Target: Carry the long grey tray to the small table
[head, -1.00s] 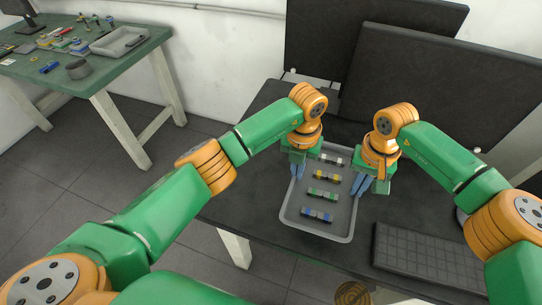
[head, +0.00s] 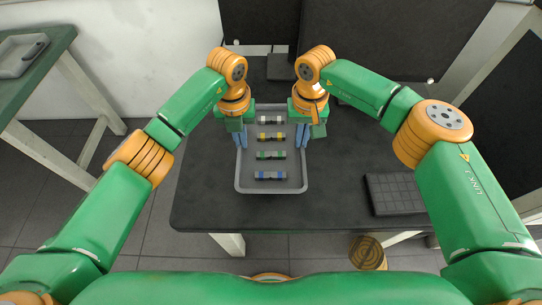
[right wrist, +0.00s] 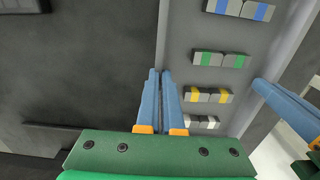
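The long grey tray (head: 272,188) is over the black desk, its long sides pointing away from me. It holds four-coloured rows of small bars, with a blue one (head: 270,175) nearest and a white one (head: 270,120) farthest. My left gripper (head: 240,142) is shut on the left long wall. My right gripper (head: 303,142) is shut on the right long wall; the right wrist view shows its blue fingers (right wrist: 161,75) close together astride the rim. I cannot tell whether the tray touches the desk.
The black desk (head: 210,205) carries a keyboard (head: 395,193) to the right of the tray. Dark monitors (head: 375,45) stand behind. A green workbench (head: 35,75) with a grey bin (head: 20,55) is at far left. A round wooden stool (head: 367,253) is below the front edge.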

